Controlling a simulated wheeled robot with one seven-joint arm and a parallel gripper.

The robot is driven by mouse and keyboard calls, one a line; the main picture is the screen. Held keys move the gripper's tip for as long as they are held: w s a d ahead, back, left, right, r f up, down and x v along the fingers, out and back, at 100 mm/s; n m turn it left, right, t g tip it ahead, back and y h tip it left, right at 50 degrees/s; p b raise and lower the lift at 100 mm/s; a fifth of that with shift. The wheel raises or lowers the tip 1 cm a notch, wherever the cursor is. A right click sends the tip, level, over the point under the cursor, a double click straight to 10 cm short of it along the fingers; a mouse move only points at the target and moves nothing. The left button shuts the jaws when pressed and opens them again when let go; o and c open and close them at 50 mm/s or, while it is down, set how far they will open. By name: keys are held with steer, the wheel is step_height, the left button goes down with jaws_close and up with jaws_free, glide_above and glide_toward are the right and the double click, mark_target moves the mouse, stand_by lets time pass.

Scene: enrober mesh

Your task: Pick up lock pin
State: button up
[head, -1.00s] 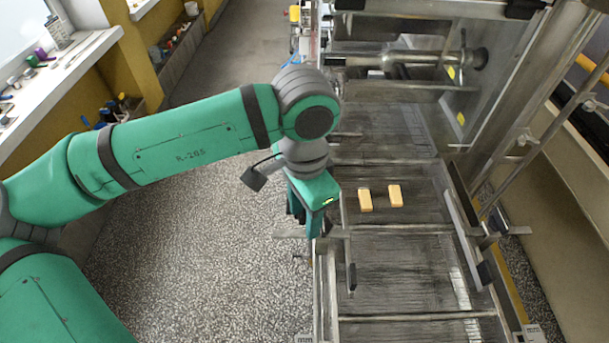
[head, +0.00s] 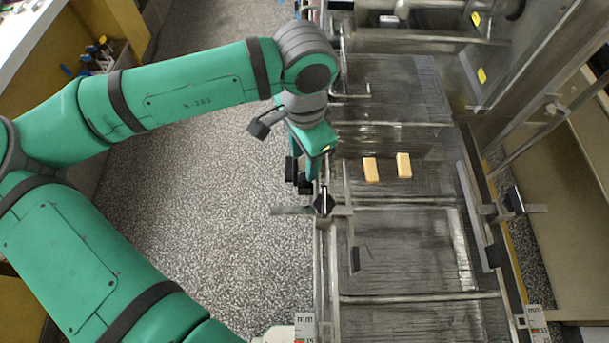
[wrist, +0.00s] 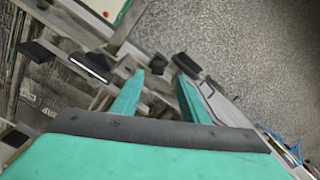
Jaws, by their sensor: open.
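My gripper (head: 309,184) is open above the left side rail of the mesh conveyor. In the wrist view its two green fingers stand apart (wrist: 160,77). A small dark knob (wrist: 157,65) shows between and beyond the fingertips, close to a metal bracket. In the head view a black knob-like piece (head: 323,201) sits by the left bracket (head: 290,210), just below my gripper. I cannot tell surely whether this is the lock pin. No contact between fingers and knob is visible.
Two tan bars (head: 371,169) lie on the mesh belt (head: 400,245) right of my gripper. A black pad (head: 355,258) stands inside the left rail. A similar bracket with a black knob (head: 514,200) is on the right side. Speckled floor (head: 200,220) lies clear to the left.

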mark_target(304, 176)
steer(key=f, duration=0.4)
steer(key=shift+s, duration=0.25)
steer(key=shift+f, duration=0.6)
jaws_close()
